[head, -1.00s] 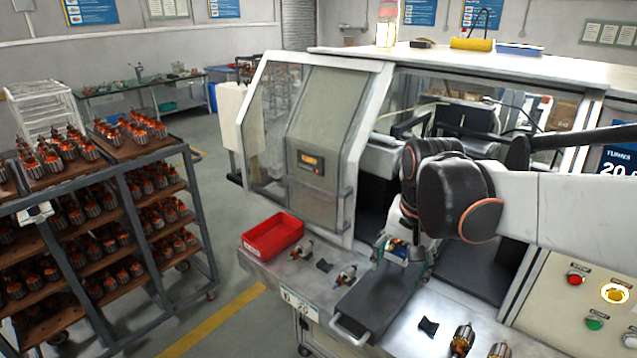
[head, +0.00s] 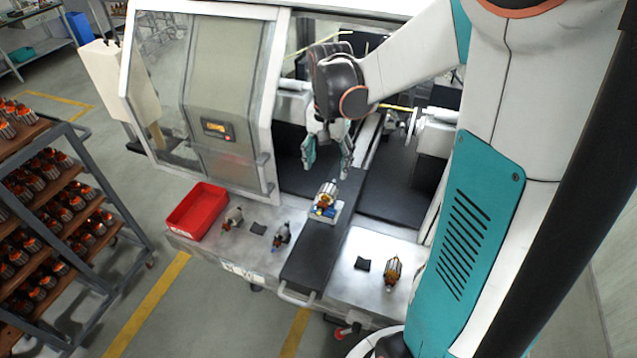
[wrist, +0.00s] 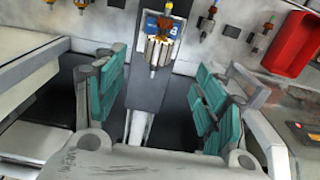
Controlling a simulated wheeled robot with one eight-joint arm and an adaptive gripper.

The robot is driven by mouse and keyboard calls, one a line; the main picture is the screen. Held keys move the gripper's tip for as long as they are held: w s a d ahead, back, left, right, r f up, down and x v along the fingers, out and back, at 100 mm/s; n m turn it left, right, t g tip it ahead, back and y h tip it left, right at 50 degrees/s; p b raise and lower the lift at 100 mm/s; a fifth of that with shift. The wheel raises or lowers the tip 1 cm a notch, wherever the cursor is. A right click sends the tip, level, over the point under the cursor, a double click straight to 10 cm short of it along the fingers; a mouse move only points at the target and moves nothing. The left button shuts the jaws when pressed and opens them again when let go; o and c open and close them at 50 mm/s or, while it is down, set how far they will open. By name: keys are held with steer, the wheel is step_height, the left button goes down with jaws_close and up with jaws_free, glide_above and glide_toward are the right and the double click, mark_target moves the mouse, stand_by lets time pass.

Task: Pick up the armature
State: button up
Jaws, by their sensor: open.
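An armature (head: 327,193) with a silver core and orange windings sits on a small blue-and-white holder (head: 322,214) on the black slide. My gripper (head: 328,172) is open and empty, just behind and above it, with teal fingers apart. In the wrist view the armature (wrist: 157,48) lies ahead, beyond the open fingers and not between them. Other armatures lie on the grey table: one near the red bin (head: 232,217), one left of the slide (head: 281,234) and one at the right (head: 392,272).
The black slide (head: 310,255) runs out of the machine opening, with machine walls on both sides. A red bin (head: 182,222) stands at the table's left end. Dark pads (head: 362,264) lie on the table. A rack (head: 75,165) full of armatures stands at the left.

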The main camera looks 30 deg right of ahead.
mark_target(327, 191)
step_height(327, 191, down, 6)
steer(key=shift+w+r, duration=0.1)
steer(key=shift+r, duration=0.1)
steer(key=shift+s+f+p, duration=0.2)
steer(key=shift+f+p, duration=0.5)
steer(key=shift+f, duration=2.3)
steer(key=shift+c, duration=0.6)
steer(key=c, duration=1.3)
